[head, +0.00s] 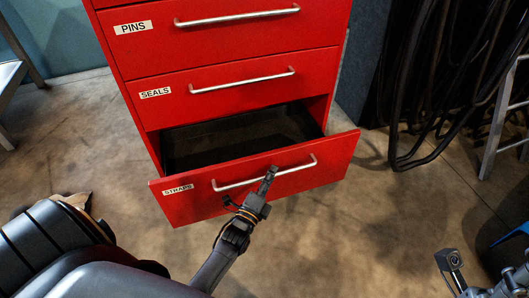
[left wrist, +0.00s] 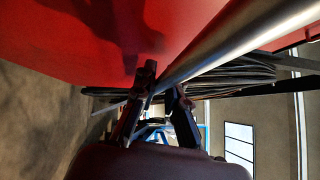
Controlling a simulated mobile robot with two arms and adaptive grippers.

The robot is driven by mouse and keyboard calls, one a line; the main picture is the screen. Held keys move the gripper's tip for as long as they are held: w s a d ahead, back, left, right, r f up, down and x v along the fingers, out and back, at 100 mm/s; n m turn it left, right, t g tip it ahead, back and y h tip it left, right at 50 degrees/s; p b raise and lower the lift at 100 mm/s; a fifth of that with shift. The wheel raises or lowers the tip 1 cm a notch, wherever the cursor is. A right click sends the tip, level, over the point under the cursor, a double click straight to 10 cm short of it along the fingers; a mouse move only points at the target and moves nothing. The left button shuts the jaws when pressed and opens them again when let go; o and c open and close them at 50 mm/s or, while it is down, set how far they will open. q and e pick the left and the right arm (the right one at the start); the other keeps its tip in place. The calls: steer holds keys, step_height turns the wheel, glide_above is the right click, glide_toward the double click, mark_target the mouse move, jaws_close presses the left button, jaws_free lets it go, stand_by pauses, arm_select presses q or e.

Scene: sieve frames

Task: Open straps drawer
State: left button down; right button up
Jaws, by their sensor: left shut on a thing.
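The red straps drawer (head: 330,165), labelled STRAPS, is the lowest one in the red cabinet and stands pulled out, its dark inside showing. My left gripper (head: 268,178) is at the middle of its metal bar handle (head: 230,185) and is shut on it. In the left wrist view the handle (left wrist: 230,45) runs diagonally past the fingertips of the left gripper (left wrist: 165,92), under the red drawer front (left wrist: 60,40). My right gripper (head: 450,262) is at the lower right of the head view, away from the cabinet; its fingers do not show clearly.
Above are the shut SEALS drawer (head: 225,105) and PINS drawer (head: 235,55). Black hoses (head: 425,90) hang at the right beside a metal ladder-like frame (head: 500,115). The floor (head: 340,235) in front of the drawer is clear.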

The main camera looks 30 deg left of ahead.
arm_select(q)
steer(key=shift+s+d+p, duration=0.55)
steer(key=shift+s+d, duration=1.2)
steer(key=shift+d, duration=0.25)
steer(key=c, duration=1.4)
jaws_free()
steer(key=shift+o, duration=0.2)
steer(key=s+f, duration=0.1)
steer(key=s, duration=0.6)
steer(key=shift+s+d, duration=0.2)
steer(key=shift+d, duration=0.05)
